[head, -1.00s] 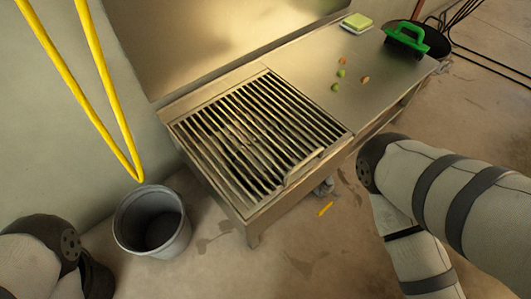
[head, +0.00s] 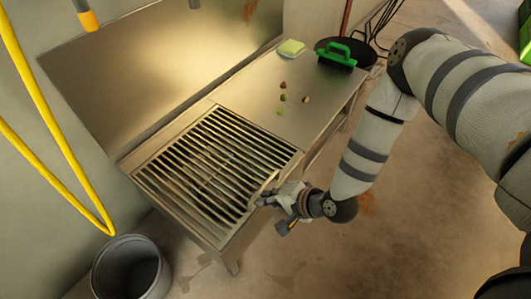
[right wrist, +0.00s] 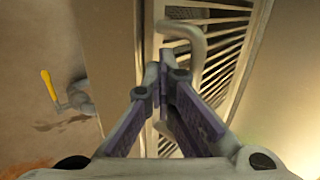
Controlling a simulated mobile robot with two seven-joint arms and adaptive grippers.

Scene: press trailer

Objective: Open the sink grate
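The sink grate (head: 210,170), a panel of dark slots and metal bars, lies flat in the steel counter. Its curved metal handle (right wrist: 200,50) is at the front edge and also shows in the head view (head: 268,182). My right gripper (head: 266,199) is at this handle, at the grate's front right corner. In the right wrist view its fingertips (right wrist: 161,78) are drawn together, with the handle curving just beyond and to their right. The fingers hide part of the handle, and no bar is visible between them. My left gripper is out of view.
A grey bucket (head: 130,270) stands on the floor at the lower left. A yellow hose (head: 60,150) hangs at the left. A yellow-handled valve (right wrist: 65,98) is below the counter.

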